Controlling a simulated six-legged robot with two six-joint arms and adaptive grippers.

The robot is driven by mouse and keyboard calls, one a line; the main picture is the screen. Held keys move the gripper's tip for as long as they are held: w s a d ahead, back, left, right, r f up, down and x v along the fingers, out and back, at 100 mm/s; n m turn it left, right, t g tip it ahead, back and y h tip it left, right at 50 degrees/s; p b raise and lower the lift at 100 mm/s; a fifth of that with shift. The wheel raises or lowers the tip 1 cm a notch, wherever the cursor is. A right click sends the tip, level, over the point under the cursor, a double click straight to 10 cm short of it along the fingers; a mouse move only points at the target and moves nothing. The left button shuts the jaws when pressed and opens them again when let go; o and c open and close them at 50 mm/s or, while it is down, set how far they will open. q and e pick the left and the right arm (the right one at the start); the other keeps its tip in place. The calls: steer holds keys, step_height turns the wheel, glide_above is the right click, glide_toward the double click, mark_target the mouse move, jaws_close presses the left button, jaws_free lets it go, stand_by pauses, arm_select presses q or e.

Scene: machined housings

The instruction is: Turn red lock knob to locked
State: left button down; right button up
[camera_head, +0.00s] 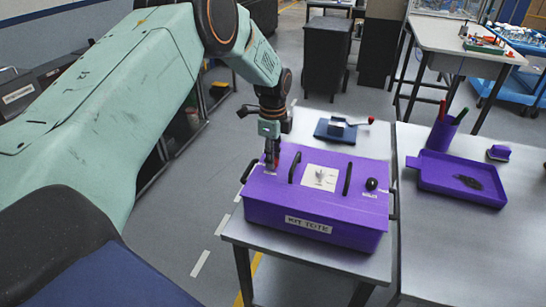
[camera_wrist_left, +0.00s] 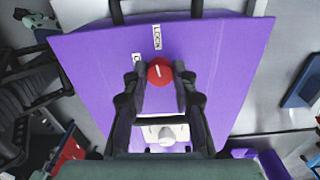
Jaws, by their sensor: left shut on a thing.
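The purple box labelled "KIT TOTE" (camera_head: 345,232) sits on the near metal table. The red lock knob (camera_wrist_left: 159,71) is on its lid, with a short white line on its top, beside two small white labels (camera_wrist_left: 157,37). My left gripper (camera_head: 271,163) comes down on the lid's left end; in the left wrist view its two fingers (camera_wrist_left: 160,80) are shut on the red knob, one on each side. In the head view the knob is mostly hidden by the gripper. My right gripper is in neither view.
The lid also has black handles, a pale square plate (camera_head: 320,178) and a black knob (camera_head: 371,184). Behind it is a blue base with a lever (camera_head: 338,131). On the right table are a purple tray (camera_head: 440,183) and a purple pen cup (camera_head: 442,134).

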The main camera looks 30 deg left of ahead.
arm_select(q)
steer(key=shift+m, duration=0.9)
steer(key=c, duration=1.1)
jaws_free()
steer(key=shift+o, duration=0.2)
step_height(320, 180, up, 12)
steer(key=shift+s+f, duration=0.1)
